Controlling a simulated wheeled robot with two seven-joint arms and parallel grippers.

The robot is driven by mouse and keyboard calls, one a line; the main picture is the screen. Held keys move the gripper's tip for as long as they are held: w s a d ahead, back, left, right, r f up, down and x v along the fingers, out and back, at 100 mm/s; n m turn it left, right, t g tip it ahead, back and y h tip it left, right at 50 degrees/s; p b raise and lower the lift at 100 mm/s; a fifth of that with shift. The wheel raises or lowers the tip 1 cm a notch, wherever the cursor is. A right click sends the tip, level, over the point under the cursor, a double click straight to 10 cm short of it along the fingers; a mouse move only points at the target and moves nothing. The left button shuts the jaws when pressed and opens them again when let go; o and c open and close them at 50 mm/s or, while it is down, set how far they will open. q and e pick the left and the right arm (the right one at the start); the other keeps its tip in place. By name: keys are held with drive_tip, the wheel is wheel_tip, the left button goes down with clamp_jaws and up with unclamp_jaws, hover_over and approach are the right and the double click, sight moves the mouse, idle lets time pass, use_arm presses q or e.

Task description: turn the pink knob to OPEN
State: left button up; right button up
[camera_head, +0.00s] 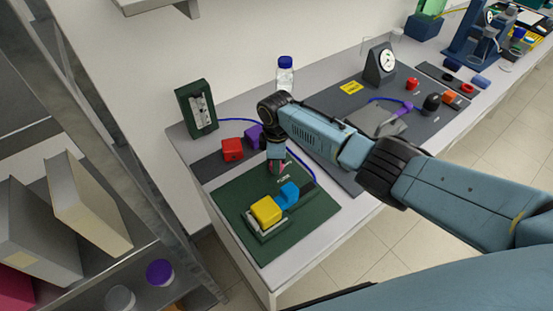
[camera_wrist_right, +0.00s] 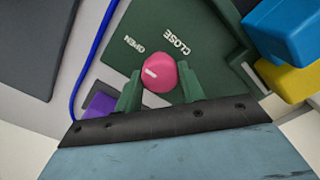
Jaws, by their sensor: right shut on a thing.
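The pink knob (camera_wrist_right: 160,73) sits on a green panel (camera_wrist_right: 150,28) between the two green fingers of my right gripper (camera_wrist_right: 159,86). The fingers are shut on its sides. A short white mark on the knob lies toward its left side in the wrist view. The word OPEN is printed up and left of the knob, and CLOSE up and right. I cannot tell that the mark lines up exactly with either word. In the head view my right gripper (camera_head: 276,161) reaches down onto the panel (camera_head: 233,200) and mostly covers the knob. My left gripper is out of view.
A yellow block (camera_head: 266,210) and a blue block (camera_head: 288,195) stand close by on the panel. A red block (camera_head: 232,149) and a purple block (camera_head: 253,136) are behind. A blue tube (camera_wrist_right: 91,57) runs past the panel. A blue-capped bottle (camera_head: 285,76) stands near the wall.

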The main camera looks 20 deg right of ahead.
drive_tip(key=shift+r, duration=0.1)
drive_tip(key=o, duration=1)
wheel_tip(320, 180, up, 13)
drive_tip(key=shift+r, duration=0.15)
